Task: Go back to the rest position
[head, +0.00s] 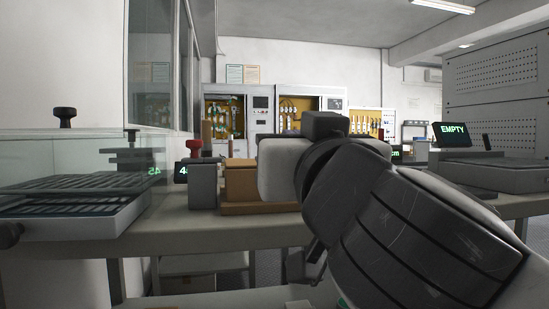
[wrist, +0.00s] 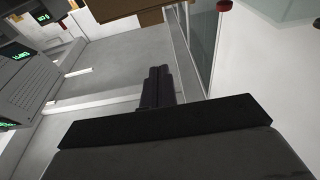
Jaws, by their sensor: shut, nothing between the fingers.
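My gripper (wrist: 159,72) shows in the wrist view with its dark fingers together and nothing between them. The fingers are over open space, apart from the bench objects. In the head view my arm covers the right middle of the picture and hides part of the bench (head: 215,234) behind it. I cannot clearly make out the fingertips there.
A glass-walled case with a slotted tray (head: 75,222) stands on the bench at left. A red knob (head: 193,148) and a brown block (head: 240,180) are near my arm. A display reading EMPTY (head: 454,134) is at right. Cabinets (head: 263,118) stand behind.

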